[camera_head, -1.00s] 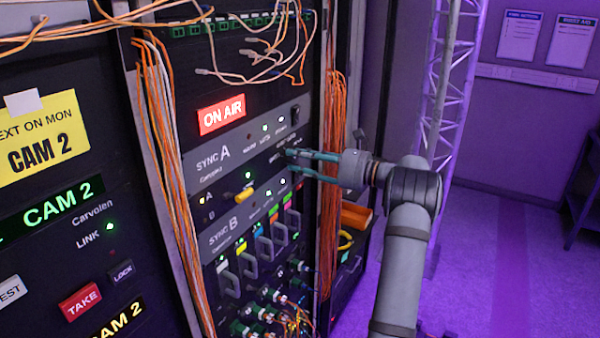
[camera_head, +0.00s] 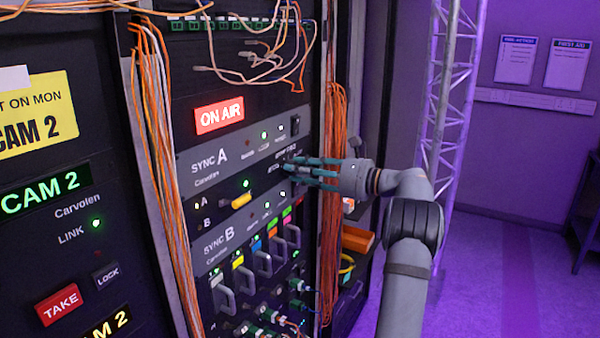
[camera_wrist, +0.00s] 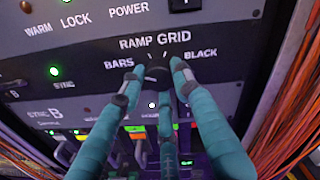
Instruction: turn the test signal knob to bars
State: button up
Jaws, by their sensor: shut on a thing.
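I cannot tell which label the knob points to. My gripper (camera_wrist: 153,82) has its teal fingers closed around the knob, with fingertips on its left, right and lower sides. The fingers hide the knob there.
Orange cable bundles (camera_head: 335,190) hang just right of the panel, close to my fingers. Open floor (camera_head: 490,280) lies at the right.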

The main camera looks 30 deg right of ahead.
jog(key=shift+f, duration=0.1)
jog(key=o, duration=1.2)
jog(key=shift+c, duration=0.2)
jog(key=shift+d, duration=0.1)
jog(key=v, duration=1.2)
jog(key=x, duration=1.2)
jog(key=shift+m+p, duration=0.3)
jog(key=shift+p, duration=0.1)
